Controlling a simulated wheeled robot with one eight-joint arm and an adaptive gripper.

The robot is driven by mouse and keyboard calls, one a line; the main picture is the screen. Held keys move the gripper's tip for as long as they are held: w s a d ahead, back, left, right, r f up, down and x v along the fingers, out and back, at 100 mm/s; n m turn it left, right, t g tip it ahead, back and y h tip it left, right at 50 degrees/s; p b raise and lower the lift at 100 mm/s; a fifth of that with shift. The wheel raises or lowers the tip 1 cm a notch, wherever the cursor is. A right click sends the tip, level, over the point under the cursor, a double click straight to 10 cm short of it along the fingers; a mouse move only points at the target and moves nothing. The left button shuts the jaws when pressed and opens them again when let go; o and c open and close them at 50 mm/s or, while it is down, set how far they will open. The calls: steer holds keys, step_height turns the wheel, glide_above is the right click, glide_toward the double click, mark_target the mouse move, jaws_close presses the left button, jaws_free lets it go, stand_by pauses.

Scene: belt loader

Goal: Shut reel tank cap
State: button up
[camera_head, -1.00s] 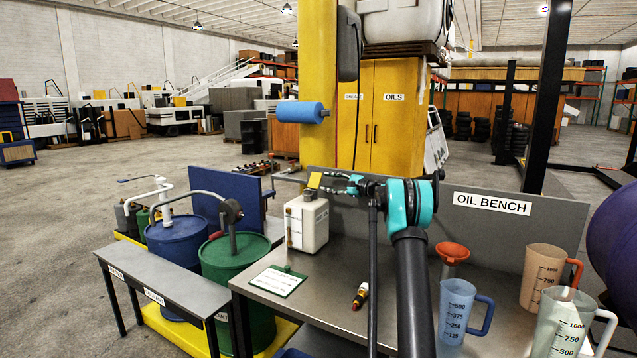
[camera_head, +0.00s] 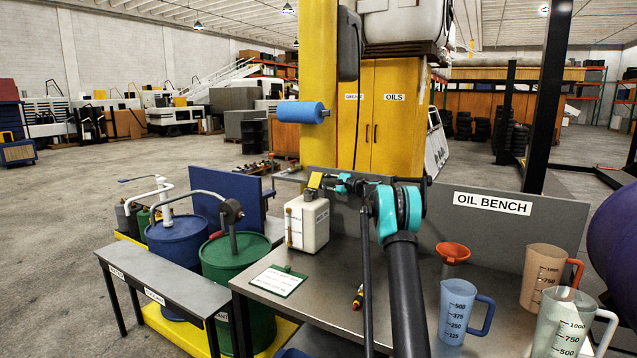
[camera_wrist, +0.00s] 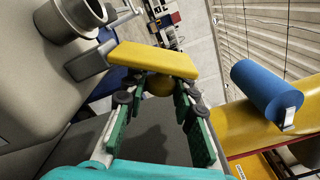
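The cream reel tank (camera_head: 307,222) stands on the oil bench. Its yellow cap (camera_head: 315,180) is raised at the top. In the wrist view the cap (camera_wrist: 153,60) is a flat yellow plate beside a grey hinge block (camera_wrist: 90,62), swung clear of the round grey filler neck (camera_wrist: 72,18), whose mouth is uncovered. A dull yellow round knob (camera_wrist: 160,85) shows at the cap's near side. My gripper (camera_wrist: 158,92) is open, its green-padded fingers on either side of the knob, just short of or at the cap; contact cannot be told. It also shows in the head view (camera_head: 329,182).
An orange funnel (camera_head: 453,252) and several measuring jugs (camera_head: 456,312) stand on the bench's right. A card (camera_head: 279,281) lies at its front left. The grey back panel (camera_head: 480,230) rises behind my arm. A blue roll (camera_head: 302,112) hangs on the yellow column.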

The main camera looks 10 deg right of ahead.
jaws_close()
